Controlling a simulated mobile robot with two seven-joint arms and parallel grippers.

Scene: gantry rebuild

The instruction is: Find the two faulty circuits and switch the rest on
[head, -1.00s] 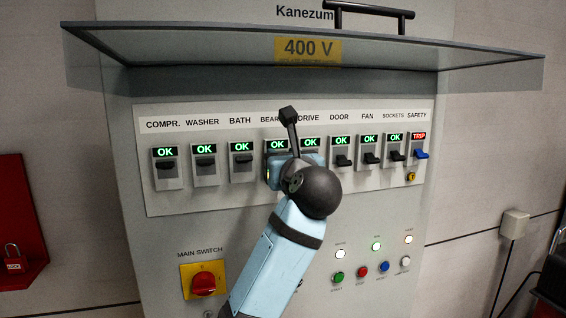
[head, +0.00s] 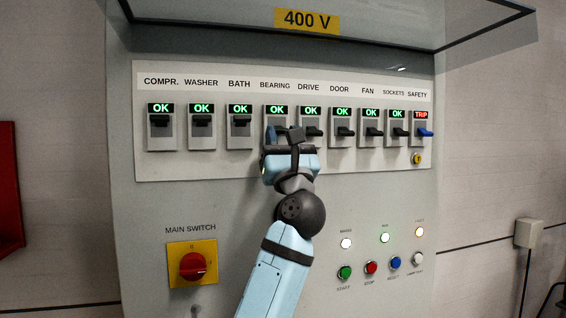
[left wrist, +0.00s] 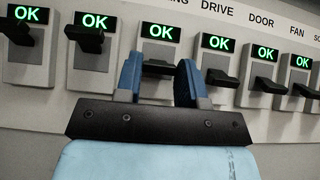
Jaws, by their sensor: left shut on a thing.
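A panel carries a row of breakers with OK displays: COMPR. (head: 160,127), WASHER (head: 202,127), BATH (head: 240,126), BEARING (head: 276,111), DRIVE (head: 310,118), DOOR (head: 342,125), FAN (head: 372,126) and SOCKETS (head: 398,126). SAFETY (head: 421,115) shows red TRIP above a blue lever. The three left levers sit high; DRIVE through SOCKETS sit lower. My left gripper (head: 285,135) is at BEARING, mostly hiding its lever. In the left wrist view its blue fingers (left wrist: 159,80) are shut on the black BEARING lever (left wrist: 157,68). My right gripper is out of view.
A clear hood (head: 400,35) overhangs the breakers. Below are the red main switch (head: 193,266), lit lamps (head: 384,238), and green (head: 344,273), red (head: 371,268) and blue (head: 395,263) buttons. A yellow key-like knob (head: 417,158) sits under SAFETY.

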